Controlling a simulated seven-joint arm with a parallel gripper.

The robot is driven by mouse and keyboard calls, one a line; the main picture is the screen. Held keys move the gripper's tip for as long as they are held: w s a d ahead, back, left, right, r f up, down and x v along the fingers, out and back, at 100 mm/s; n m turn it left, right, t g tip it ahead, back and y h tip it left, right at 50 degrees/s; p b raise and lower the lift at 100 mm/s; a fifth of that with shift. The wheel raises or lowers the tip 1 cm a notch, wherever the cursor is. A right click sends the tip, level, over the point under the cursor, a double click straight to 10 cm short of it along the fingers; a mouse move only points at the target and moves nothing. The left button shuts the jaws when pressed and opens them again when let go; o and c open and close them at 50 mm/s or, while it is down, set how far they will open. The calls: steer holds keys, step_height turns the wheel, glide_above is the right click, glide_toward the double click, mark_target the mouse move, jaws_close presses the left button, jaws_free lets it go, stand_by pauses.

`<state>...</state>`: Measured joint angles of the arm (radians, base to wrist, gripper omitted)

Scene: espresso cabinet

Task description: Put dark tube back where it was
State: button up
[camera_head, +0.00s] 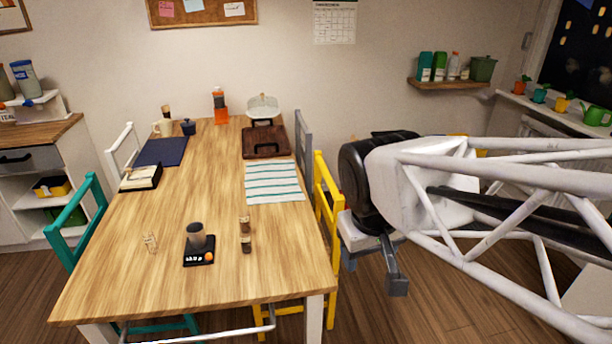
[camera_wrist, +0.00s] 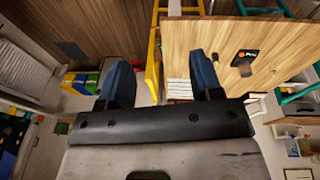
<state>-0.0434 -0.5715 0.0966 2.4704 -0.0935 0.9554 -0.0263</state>
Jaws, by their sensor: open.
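A short dark brown tube-like item (camera_head: 246,243) stands on the wooden table (camera_head: 180,200), to the right of a black scale (camera_head: 199,257). A similar brown item (camera_head: 245,225) stands just behind it. I cannot tell for sure which of these is the dark tube. My gripper (camera_head: 372,272) is off the table's right side, beyond the yellow chair, with its fingers pointing down. In the wrist view, my gripper (camera_wrist: 160,65) has its two blue-black fingers wide apart with nothing between them.
The yellow chair (camera_head: 327,205) stands between my gripper and the table. A small clear glass (camera_head: 150,243) stands left of the scale. A striped cloth (camera_head: 274,183) and a dark wooden tray (camera_head: 280,147) lie farther back. The table's middle is clear.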

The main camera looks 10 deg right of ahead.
steer(key=s, duration=0.1)
steer(key=s+m, duration=0.1)
steer(key=s, duration=0.1)
steer(key=shift+s+d+f+m+y, duration=0.2)
steer(key=shift+d+f+m+y, duration=0.1)
steer(key=shift+y, duration=0.1)
